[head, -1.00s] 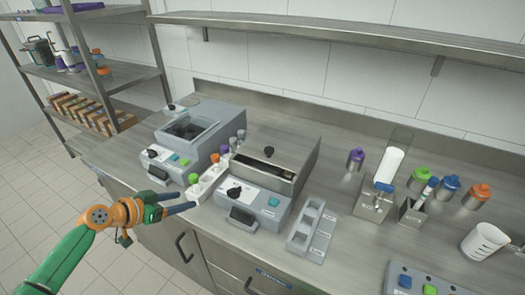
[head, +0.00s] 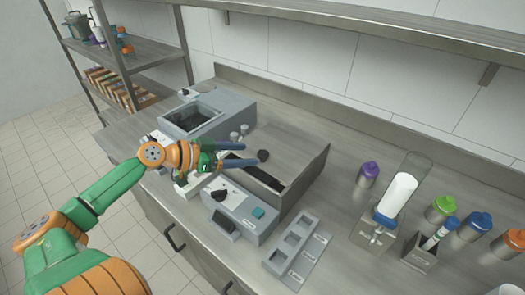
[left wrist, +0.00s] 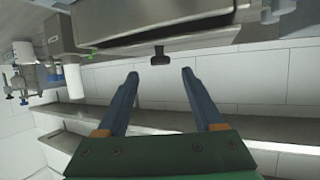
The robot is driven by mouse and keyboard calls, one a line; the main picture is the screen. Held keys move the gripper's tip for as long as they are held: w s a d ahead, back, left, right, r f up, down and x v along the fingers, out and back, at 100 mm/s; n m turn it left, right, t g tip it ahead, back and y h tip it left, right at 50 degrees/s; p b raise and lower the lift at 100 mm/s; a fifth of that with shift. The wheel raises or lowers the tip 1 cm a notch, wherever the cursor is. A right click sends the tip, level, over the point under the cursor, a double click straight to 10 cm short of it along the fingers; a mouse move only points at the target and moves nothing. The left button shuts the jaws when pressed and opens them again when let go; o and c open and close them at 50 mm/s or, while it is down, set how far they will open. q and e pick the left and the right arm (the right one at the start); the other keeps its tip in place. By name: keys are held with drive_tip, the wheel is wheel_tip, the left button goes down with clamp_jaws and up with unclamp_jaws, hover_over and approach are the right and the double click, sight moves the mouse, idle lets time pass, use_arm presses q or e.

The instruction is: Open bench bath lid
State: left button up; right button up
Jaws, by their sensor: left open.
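The bench bath (head: 240,209) stands on the counter with a grey front panel. Its flat steel lid (head: 285,150) lies closed over the top, with a dark strip along the front. A black knob (head: 263,156) stands up from the lid; it also shows in the left wrist view (left wrist: 160,57). My left gripper (head: 252,154) is open over the bath, its blue fingers pointing at the knob. In the left wrist view the knob is centred just beyond the gap between the fingertips (left wrist: 160,73), apart from both. My right gripper is out of view.
Left of the bath is a second grey unit with an open dark well (head: 192,117). Small bottles between the units are partly behind my gripper. A grey slotted block (head: 291,246) sits at right, with a dispenser (head: 395,205) and capped bottles farther right. A shelf runs above.

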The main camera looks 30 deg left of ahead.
sight(259, 154)
use_arm(q)
drive_tip(key=shift+x, duration=2.3)
drive_tip(key=shift+s, duration=0.1)
drive_tip(key=shift+s, duration=0.1)
drive_tip(key=shift+a, duration=0.1)
drive_tip(key=shift+c, duration=0.7)
clamp_jaws()
